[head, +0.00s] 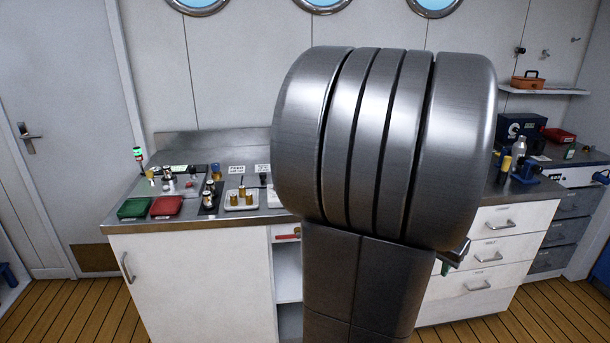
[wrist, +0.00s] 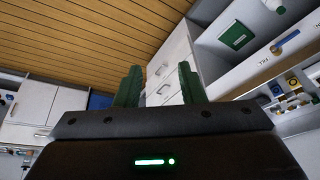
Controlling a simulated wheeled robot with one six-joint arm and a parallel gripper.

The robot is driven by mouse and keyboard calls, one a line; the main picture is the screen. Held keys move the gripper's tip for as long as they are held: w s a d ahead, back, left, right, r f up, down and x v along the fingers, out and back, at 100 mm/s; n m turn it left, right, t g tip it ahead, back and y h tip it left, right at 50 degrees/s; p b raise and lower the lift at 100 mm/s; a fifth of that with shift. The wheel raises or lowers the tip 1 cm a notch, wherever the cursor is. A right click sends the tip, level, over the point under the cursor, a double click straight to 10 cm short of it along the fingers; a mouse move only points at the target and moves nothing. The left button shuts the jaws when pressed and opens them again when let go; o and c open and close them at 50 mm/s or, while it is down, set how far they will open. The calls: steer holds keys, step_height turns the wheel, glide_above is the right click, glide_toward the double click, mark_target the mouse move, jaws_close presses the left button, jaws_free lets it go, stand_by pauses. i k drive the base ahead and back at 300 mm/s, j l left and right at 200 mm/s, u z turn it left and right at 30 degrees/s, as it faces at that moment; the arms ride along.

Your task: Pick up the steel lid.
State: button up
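My gripper (wrist: 157,82) shows in the wrist view with its two green fingers standing apart and nothing between them. In the head view my own arm fills the middle and hides part of the counter; only a small bit of the gripper end shows at its lower right, in front of the drawers. I cannot pick out the steel lid for certain. Several small metal and brass parts stand on the left of the counter (head: 240,220), too small to tell apart. The lid may be among them or hidden behind my arm.
A green tray (head: 134,208) and a red tray (head: 167,207) lie at the counter's front left. A pale tray (head: 241,206) holds brass parts. A blue device (head: 527,170) stands on the right. White drawers (head: 497,253) are below it. Wooden floor (head: 65,307) is open in front.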

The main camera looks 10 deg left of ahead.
mark_target(262, 180)
steer(key=i+j+u, duration=0.1)
steer(key=u, duration=0.4)
steer(key=i+u, duration=0.2)
steer(key=u, duration=0.25)
steer(key=i+l+u, duration=0.15)
steer(key=i, duration=0.35)
steer(key=i+l+u, duration=0.15)
steer(key=i, duration=0.3)
steer(key=i+l+u, duration=0.15)
steer(key=i, duration=0.3)
